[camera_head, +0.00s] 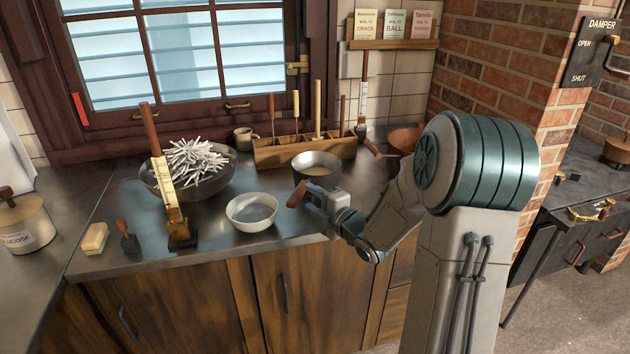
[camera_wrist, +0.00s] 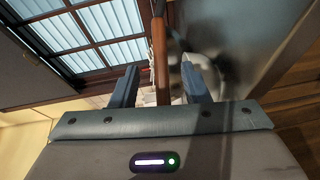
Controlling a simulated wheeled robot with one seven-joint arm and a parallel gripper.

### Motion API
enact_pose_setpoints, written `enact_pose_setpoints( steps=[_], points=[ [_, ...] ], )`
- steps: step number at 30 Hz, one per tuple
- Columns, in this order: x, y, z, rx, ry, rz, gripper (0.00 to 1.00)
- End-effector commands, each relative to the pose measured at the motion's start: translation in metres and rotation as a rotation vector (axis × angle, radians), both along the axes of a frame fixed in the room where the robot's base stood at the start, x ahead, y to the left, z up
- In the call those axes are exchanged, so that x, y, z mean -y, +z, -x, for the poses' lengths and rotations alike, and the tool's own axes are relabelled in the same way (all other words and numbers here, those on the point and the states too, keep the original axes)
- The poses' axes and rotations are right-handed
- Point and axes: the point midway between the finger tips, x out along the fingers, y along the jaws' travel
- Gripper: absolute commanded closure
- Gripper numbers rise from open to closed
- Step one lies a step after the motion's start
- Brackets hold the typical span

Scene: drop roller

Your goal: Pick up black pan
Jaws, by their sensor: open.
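The black pan (camera_head: 317,178) stands upright on the counter with pale liquid in it, near the picture's middle. A short reddish-brown wooden handle (camera_head: 296,195) shows in front of it, at my gripper's tip. My gripper (camera_head: 308,197) is low over the counter's front, just in front of the pan. In the wrist view my gripper (camera_wrist: 159,66) has its two fingers apart. A wooden bar, seemingly the handle, shows between them with gaps on both sides. Whether the fingers touch it I cannot tell. A blurred dark shape at upper right there may be the pan.
A white bowl (camera_head: 252,225) stands left of my gripper. A large bowl of white sticks (camera_head: 150,180) and an upright brass-and-wood tool (camera_head: 168,200) are farther left. A wooden tool rack (camera_head: 300,152) stands behind the pan. A copper pan (camera_head: 407,136) is behind my arm.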

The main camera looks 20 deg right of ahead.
Motion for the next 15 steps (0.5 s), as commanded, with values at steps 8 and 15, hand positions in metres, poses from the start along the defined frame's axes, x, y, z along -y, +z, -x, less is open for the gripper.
enact_pose_setpoints(
  steps=[8, 15],
  points=[
    [-0.012, -0.001, -0.026, -0.001, 0.001, -0.004, 0.58],
    [-0.021, -0.004, -0.048, -0.002, 0.0, -0.001, 0.58]
  ],
)
